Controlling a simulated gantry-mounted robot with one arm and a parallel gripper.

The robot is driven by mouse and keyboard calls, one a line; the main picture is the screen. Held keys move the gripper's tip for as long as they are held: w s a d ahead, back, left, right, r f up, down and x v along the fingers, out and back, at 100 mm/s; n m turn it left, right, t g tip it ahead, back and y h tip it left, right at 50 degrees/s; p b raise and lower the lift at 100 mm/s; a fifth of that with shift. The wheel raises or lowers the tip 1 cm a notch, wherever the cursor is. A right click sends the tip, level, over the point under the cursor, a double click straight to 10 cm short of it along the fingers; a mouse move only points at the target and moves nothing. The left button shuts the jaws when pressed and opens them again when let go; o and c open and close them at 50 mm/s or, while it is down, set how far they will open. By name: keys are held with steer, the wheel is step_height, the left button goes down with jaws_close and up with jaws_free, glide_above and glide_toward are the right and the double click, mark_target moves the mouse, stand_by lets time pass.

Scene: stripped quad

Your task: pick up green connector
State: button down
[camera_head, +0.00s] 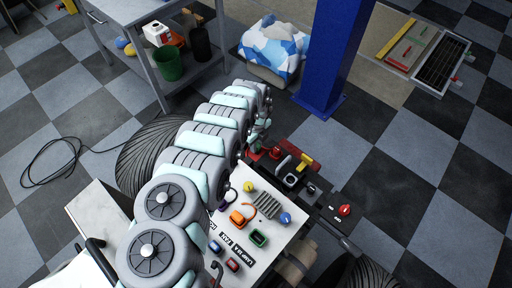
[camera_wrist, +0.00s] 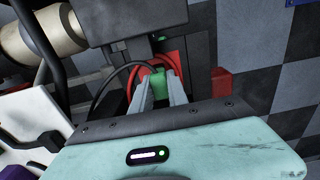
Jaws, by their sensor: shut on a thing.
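In the wrist view the green connector (camera_wrist: 158,83) sits between the two grey fingers of my gripper (camera_wrist: 160,88), which are shut on it. A red cable loop (camera_wrist: 181,62) curves around behind the fingertips, and a black cable (camera_wrist: 118,72) bends in from the left. I cannot tell whether the connector is still seated or touching what lies behind it. In the head view my arm reaches over the stripped quad, and the connector cannot be made out there.
In the wrist view a red block (camera_wrist: 221,82) is right of the fingers, and a dark box (camera_wrist: 137,20) is above. In the head view a white panel (camera_head: 222,262) holds several coloured parts, with a black tray of parts (camera_head: 292,180) beside it. A blue post (camera_head: 335,55) stands behind.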

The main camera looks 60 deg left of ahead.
steer(key=shift+r, duration=0.15)
step_height(320, 180, up, 20)
steer(key=p, duration=0.6)
steer(key=shift+p, duration=0.35)
steer(key=s+d+p, duration=0.2)
steer(key=d+p, duration=0.4)
steer(key=p, duration=0.6)
steer(key=s+d+p, duration=0.3)
steer(key=d+p, duration=0.3)
steer(key=p, duration=0.6)
steer(key=shift+s+d, duration=0.35)
steer(key=shift+d, duration=0.05)
steer(key=shift+d+p, duration=0.1)
steer(key=shift+p, duration=0.3)
